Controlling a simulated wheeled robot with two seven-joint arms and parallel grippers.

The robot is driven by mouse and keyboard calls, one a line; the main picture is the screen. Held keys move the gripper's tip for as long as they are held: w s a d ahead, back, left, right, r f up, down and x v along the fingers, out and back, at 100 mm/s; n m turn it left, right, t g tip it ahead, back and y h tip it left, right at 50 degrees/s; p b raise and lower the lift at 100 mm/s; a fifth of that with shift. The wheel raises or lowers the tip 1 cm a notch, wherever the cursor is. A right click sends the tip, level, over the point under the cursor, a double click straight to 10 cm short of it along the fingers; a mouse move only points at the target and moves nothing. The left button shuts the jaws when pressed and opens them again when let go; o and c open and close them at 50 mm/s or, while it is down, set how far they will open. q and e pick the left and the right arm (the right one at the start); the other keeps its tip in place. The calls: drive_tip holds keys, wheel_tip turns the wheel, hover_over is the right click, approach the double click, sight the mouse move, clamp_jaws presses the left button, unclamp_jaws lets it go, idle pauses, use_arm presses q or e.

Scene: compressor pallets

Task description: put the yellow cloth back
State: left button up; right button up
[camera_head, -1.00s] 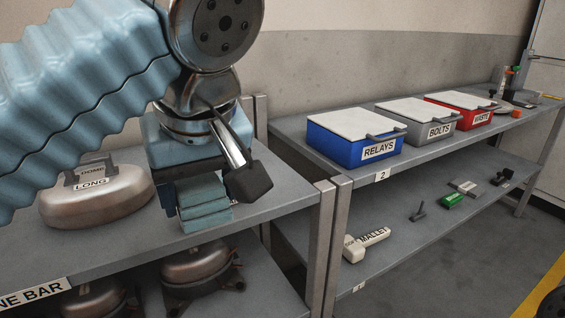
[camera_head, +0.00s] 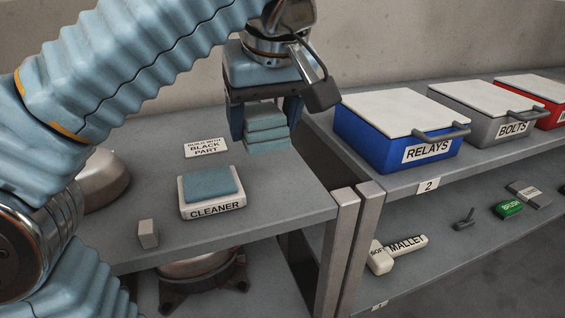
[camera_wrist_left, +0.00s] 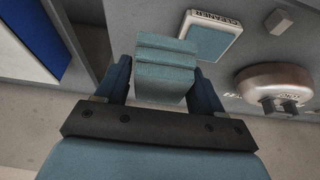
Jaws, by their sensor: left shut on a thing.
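No yellow cloth shows in these frames. My left gripper (camera_head: 266,122) is shut on a folded blue-teal cloth (camera_head: 268,138), a stack of several layers. It holds the cloth above the back right part of the near shelf top, near the gap before shelf 2. In the left wrist view the cloth (camera_wrist_left: 165,68) sits between the two fingers. A white tray labelled CLEANER (camera_head: 213,209) with a flat blue pad (camera_head: 210,184) lies on the same shelf top, nearer and to the left of the cloth. My right gripper is not in view.
A BLACK PART card (camera_head: 206,147) and a small grey block (camera_head: 148,233) are on the near shelf. A metal dome (camera_head: 105,178) is partly behind my arm. The blue RELAYS box (camera_head: 385,140) stands close right of the gripper. A mallet (camera_head: 398,251) lies lower.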

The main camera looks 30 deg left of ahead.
sight(273, 106)
use_arm(q)
drive_tip(key=w, duration=0.1)
drive_tip(key=w+f, duration=0.1)
drive_tip(key=w, duration=0.1)
drive_tip(key=shift+a+f, duration=0.25)
drive_tip(key=shift+a, duration=0.1)
drive_tip(key=w+f, duration=0.1)
drive_tip(key=f, duration=0.1)
drive_tip(key=w+a+f, duration=0.1)
drive_tip(key=w+f, duration=0.1)
drive_tip(key=shift+w, duration=0.2)
drive_tip(key=x, duration=0.2)
drive_tip(key=d+b+x, duration=0.1)
drive_tip(key=x, duration=0.2)
drive_tip(key=shift+w+f+b, duration=0.15)
drive_tip(key=shift+f+b, duration=0.1)
drive_tip(key=shift+b, duration=0.05)
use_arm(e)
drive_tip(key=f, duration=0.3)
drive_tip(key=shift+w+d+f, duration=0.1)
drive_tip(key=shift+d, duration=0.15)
use_arm(q)
drive_tip(key=shift+f, duration=0.2)
drive_tip(key=o, duration=1)
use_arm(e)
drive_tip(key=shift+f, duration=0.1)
use_arm(q)
drive_tip(key=shift+r, duration=0.1)
